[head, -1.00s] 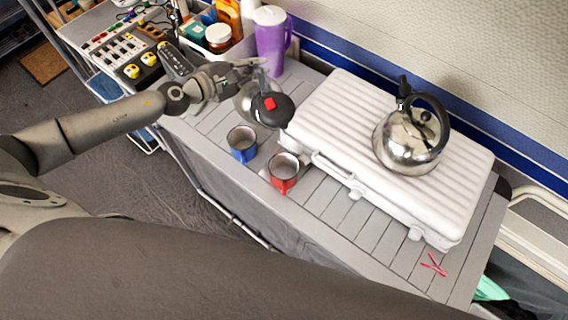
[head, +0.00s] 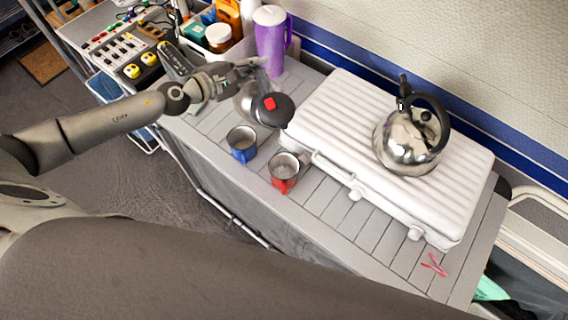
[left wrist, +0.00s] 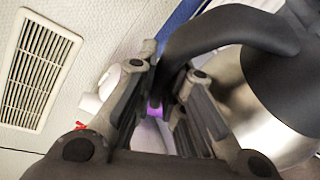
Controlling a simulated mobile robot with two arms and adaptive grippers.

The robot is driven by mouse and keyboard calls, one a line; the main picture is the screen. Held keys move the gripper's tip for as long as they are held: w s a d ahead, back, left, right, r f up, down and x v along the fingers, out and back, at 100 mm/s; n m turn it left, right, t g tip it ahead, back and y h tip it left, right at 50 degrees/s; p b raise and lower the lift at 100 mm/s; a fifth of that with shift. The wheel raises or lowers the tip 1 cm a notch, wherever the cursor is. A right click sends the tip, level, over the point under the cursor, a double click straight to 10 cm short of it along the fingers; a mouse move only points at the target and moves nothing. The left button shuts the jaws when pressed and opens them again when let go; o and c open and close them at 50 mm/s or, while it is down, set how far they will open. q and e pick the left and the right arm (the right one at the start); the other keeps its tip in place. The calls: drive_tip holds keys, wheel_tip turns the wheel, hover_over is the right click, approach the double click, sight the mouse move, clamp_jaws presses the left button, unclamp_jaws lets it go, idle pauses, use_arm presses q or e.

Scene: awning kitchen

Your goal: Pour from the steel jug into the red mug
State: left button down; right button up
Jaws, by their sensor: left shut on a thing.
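The steel jug (head: 245,104) has a shiny body and a black lid with a red patch. It is tipped, with its lid toward the lower right in the head view. My left gripper (head: 258,68) is shut on the jug's black handle. In the left wrist view the fingers (left wrist: 165,105) are at the handle, and the steel body (left wrist: 265,120) is on the right. The red mug (head: 284,178) stands upright on the grey slatted counter, below the jug in the picture. Its inside looks grey; I cannot tell if it holds anything. No stream shows. My right gripper is not in view.
A blue mug (head: 242,151) stands just left of the red mug. A white ribbed case (head: 340,110) with a steel kettle (head: 408,142) on it lies to the right. A purple pitcher (head: 271,40) stands behind the jug. The counter's front right (head: 375,235) is mostly clear.

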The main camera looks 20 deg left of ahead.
use_arm(q)
drive_tip(key=shift+w+r, duration=0.1)
drive_tip(key=shift+r, duration=0.2)
drive_tip(key=shift+w+a+r+n+p, duration=0.2)
drive_tip(key=shift+a+r+n+p, duration=0.15)
drive_tip(key=shift+p, duration=0.3)
drive_tip(key=shift+w+a+r+n+g+p, duration=0.15)
drive_tip(key=shift+w+r+n+g+p, duration=0.1)
drive_tip(key=shift+r+n+g+p, duration=0.45)
drive_tip(key=shift+w+a+f, duration=0.15)
drive_tip(key=shift+f, duration=0.65)
drive_tip(key=shift+w+a+f+n+g+h+b, duration=0.1)
drive_tip(key=shift+a+f+n+g+h+b, duration=0.05)
drive_tip(key=shift+f+n+g+h+b, duration=0.25)
drive_tip(key=f+b, duration=0.1)
drive_tip(key=w+a+f+n+b, duration=0.1)
drive_tip(key=w+f+n+g+b, duration=0.1)
drive_tip(key=b, duration=0.1)
drive_tip(key=shift+a+f+n+h, duration=0.2)
drive_tip(key=shift+a+n+h, duration=0.1)
drive_tip(key=shift+h, duration=0.1)
drive_tip(key=shift+w+a+f+n+g+b, duration=0.2)
drive_tip(key=shift+n+g+b, duration=0.25)
drive_tip(key=shift+b, duration=0.3)
drive_tip(key=shift+w+f+n+g+h+b, duration=0.2)
drive_tip(key=shift+f+n+g+h+b, duration=0.4)
drive_tip(key=shift+f+b, duration=0.75)
drive_tip(key=shift+r, duration=0.2)
